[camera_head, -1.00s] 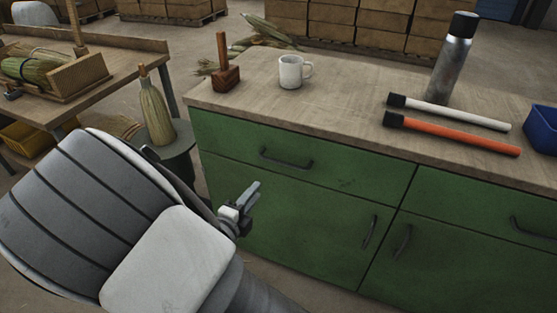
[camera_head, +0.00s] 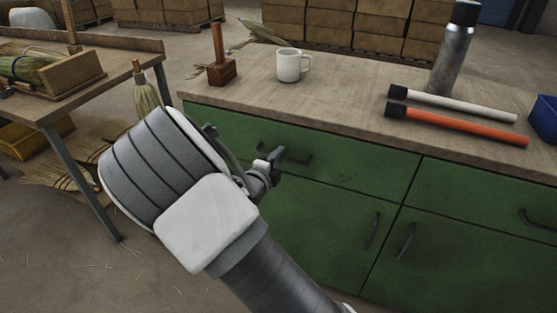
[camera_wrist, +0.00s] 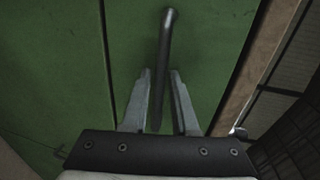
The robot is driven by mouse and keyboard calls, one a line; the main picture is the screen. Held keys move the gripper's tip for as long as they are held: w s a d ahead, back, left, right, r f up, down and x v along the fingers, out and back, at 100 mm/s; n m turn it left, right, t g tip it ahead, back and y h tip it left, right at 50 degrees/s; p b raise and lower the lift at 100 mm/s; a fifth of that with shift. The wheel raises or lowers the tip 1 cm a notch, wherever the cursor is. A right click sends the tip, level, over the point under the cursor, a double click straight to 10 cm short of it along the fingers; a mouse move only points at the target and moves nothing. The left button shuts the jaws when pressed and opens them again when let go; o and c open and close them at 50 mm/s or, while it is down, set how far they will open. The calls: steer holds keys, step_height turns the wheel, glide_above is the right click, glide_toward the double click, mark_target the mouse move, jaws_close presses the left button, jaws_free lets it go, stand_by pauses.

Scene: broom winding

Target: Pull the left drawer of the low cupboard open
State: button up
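The low cupboard is green with a wooden top (camera_head: 330,97). Its left drawer (camera_head: 349,168) is shut, its front flush with the cupboard face. The drawer's dark bar handle (camera_head: 297,157) is partly hidden behind my gripper (camera_head: 279,157) in the head view. In the wrist view the handle (camera_wrist: 167,50) runs lengthwise, and its near end lies between the two fingers of my gripper (camera_wrist: 161,75). The fingers are apart, with a gap on each side of the bar. I cannot tell how deep the handle sits between them.
A workbench (camera_head: 85,92) stands left.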

steer(key=shift+w, duration=0.1)
jaws_close()
stand_by(1.4)
